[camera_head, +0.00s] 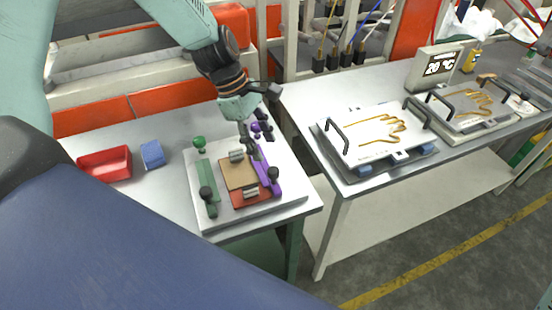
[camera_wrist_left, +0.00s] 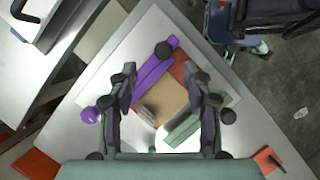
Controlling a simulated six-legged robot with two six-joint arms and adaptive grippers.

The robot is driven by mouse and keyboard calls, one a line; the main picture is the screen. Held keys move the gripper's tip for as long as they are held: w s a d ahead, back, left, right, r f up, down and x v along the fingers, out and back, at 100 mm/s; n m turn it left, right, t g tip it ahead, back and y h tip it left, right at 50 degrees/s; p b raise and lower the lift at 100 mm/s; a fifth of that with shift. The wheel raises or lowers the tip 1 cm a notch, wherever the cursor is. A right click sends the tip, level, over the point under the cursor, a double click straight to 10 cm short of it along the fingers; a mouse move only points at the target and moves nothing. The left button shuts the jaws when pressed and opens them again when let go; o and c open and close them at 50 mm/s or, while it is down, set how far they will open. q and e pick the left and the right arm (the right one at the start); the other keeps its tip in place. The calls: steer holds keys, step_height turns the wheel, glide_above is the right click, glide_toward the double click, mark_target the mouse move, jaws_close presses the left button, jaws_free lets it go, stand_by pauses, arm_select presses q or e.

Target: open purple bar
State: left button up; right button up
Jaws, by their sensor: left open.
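The purple bar (camera_head: 264,180) lies along the right side of a light plate (camera_head: 212,218), beside a tan block on a red base (camera_head: 239,173). It has a black knob near its front end; purple parts show by its far end. In the left wrist view, the purple bar (camera_wrist_left: 152,75) runs diagonally ahead between the fingers, with a black knob (camera_wrist_left: 162,49) on it and a purple knob (camera_wrist_left: 90,114) left of the left finger. My left gripper (camera_head: 257,133) is open above the bar's far end; its fingers (camera_wrist_left: 162,80) are apart, and contact cannot be told. My right gripper is not in view.
A green bar (camera_head: 206,186) with knobs lies on the plate's left side. A red bin (camera_head: 104,163) and a blue block (camera_head: 152,154) stand on the table at left. A second table at right holds handled plates (camera_head: 370,134) with hand outlines and a temperature display (camera_head: 437,66).

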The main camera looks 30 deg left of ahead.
mark_target(272, 171)
arm_select(q)
steer(key=x, duration=0.2)
steer(key=b+x, duration=0.1)
steer(key=x, duration=0.1)
steer(key=b+x, duration=0.1)
steer(key=x, duration=0.2)
steer(key=shift+s+a+f, duration=0.1)
steer(key=shift+s+a, duration=0.1)
steer(key=shift+s, duration=0.1)
steer(key=shift+d+f, duration=0.2)
steer(key=shift+d, duration=0.15)
steer(key=shift+s, duration=0.1)
steer(key=shift+a, duration=0.15)
steer(key=shift+c, duration=0.2)
